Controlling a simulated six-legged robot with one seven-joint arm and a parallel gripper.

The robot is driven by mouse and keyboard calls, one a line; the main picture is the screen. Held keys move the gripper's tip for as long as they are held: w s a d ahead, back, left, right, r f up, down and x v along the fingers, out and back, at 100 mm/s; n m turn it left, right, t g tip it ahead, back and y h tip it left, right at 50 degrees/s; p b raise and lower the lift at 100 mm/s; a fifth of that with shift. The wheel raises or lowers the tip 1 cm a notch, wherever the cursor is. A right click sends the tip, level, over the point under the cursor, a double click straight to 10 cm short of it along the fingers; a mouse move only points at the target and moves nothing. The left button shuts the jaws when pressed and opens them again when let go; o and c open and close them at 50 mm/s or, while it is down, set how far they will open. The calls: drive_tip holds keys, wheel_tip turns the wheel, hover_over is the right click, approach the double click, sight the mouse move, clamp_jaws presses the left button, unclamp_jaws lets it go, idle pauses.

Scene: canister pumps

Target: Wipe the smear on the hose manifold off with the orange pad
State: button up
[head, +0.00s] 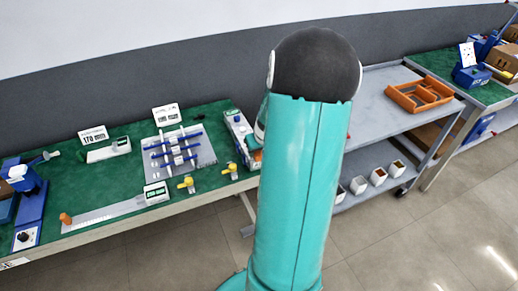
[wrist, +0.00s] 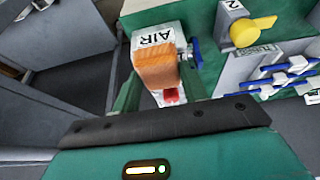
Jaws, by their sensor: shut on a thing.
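In the wrist view my gripper (wrist: 158,88) is shut on the orange pad (wrist: 156,66), a block held between its two green fingers. The pad is in front of a pale block labelled AIR (wrist: 155,37), with a blue handle at its right. A red patch (wrist: 171,95) shows just below the pad; I cannot tell whether it is a smear. A plate with blue-and-white fittings (wrist: 285,75), possibly the hose manifold, is at the right. It also shows in the head view (head: 203,154).
Yellow valves stand on the green bench, one (wrist: 250,31) near a label 2. A long pale box (head: 236,126) lies at the bench's right end, partly behind my arm. A grey cart (head: 385,115) with an orange tray (head: 420,94) stands to the right.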

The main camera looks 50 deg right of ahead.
drive_tip(key=shift+a+f, duration=0.15)
drive_tip(key=shift+f, duration=0.05)
drive_tip(key=shift+w+d+r, duration=0.1)
drive_tip(key=shift+w+d, duration=0.5)
drive_tip(key=shift+w, duration=0.35)
drive_tip(key=shift+s, duration=0.1)
drive_tip(key=shift+s+a+r, duration=0.2)
drive_tip(key=shift+s+a, duration=0.3)
drive_tip(key=shift+s, duration=0.35)
drive_tip(key=shift+w, duration=0.1)
drive_tip(key=shift+w+d+f, duration=0.1)
drive_tip(key=shift+w+d, duration=0.55)
drive_tip(key=shift+w, duration=0.25)
